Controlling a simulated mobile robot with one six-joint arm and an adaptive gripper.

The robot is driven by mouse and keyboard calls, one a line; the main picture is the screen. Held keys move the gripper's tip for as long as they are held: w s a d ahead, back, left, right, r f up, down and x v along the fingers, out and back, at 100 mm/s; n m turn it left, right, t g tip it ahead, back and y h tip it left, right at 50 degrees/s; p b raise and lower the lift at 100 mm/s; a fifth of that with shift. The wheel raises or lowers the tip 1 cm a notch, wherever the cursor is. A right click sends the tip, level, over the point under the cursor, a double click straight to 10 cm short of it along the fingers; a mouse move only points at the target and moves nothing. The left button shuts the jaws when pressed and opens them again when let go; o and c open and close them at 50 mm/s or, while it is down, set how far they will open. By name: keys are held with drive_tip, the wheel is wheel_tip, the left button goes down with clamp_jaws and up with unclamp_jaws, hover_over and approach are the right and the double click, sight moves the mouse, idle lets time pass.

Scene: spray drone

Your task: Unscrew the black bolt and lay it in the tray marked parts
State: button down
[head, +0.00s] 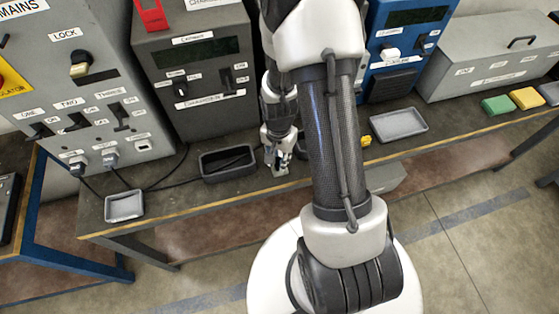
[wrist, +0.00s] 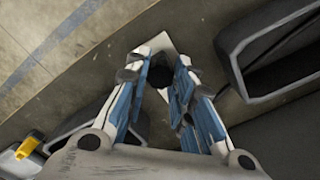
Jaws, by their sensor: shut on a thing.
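My gripper (head: 278,163) is low over the bench in the head view, its fingers pointing down. In the wrist view my gripper (wrist: 163,78) has its blue-padded fingers closed around the round black bolt (wrist: 160,76). A pale plate or block (wrist: 162,43) shows beneath the bolt at the fingertips. I cannot tell whether the bolt is still seated in it. In the head view the bolt is hidden by the fingers. Three trays show, but I can read no "parts" mark on any: a dark tray (head: 228,174), a small grey tray (head: 124,218) and a wider grey tray (head: 400,136).
A yellow piece (head: 366,140) lies by the wider tray. Grey cabinets (head: 195,60) and a blue unit (head: 405,45) stand behind.

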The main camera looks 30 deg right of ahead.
drive_tip(key=n, duration=1.5)
drive_tip(key=shift+r, duration=0.1)
drive_tip(key=shift+n, duration=0.7)
drive_tip(key=n, duration=1)
drive_tip(key=shift+b, duration=0.3)
drive_tip(key=n, duration=0.3)
drive_tip(key=shift+n, duration=0.3)
